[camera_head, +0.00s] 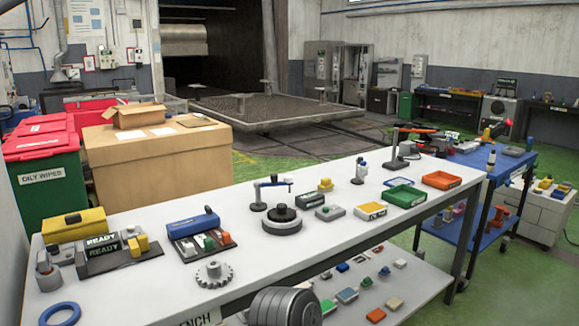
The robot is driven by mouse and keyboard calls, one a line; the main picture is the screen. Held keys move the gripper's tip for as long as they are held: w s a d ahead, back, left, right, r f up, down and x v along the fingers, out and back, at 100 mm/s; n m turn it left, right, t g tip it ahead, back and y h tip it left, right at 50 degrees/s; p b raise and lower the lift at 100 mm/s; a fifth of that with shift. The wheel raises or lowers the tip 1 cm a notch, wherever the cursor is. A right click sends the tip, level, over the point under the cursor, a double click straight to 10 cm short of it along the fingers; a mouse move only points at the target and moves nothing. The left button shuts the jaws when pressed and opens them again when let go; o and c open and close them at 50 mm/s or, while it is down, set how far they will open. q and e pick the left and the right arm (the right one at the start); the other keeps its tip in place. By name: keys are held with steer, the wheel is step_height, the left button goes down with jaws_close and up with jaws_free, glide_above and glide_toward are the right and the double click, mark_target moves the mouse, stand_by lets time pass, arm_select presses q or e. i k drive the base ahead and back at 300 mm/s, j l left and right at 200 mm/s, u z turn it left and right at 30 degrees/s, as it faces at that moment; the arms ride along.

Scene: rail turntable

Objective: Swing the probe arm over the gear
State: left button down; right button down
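A blue probe arm (273,182) sits on top of a dark upright post on a round base, near the middle of the white bench. It reaches right from the post, and its dark tip is above the back of a low round stand (282,226) topped with a black stepped disc. A grey toothed gear (215,274) lies flat on the bench nearer the front, to the left of that stand and apart from it. Whether the stepped disc also has teeth is too small to tell. Neither of my grippers shows in this view.
The white bench (120,292) also holds a blue-topped box (193,224), a yellow-topped unit (73,225), a blue ring (62,314), a green tray (404,196) and an orange tray (441,180). A lower shelf (415,288) carries small parts. Bare bench surface surrounds the gear.

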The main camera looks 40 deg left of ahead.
mark_target(288, 179)
steer(key=i+l, duration=0.3)
steer(key=i, duration=0.25)
steer(key=i+l, duration=0.3)
steer(key=i, duration=0.2)
steer(key=i+l, duration=0.3)
steer(key=i, duration=0.25)
steer(key=u, duration=2.9)
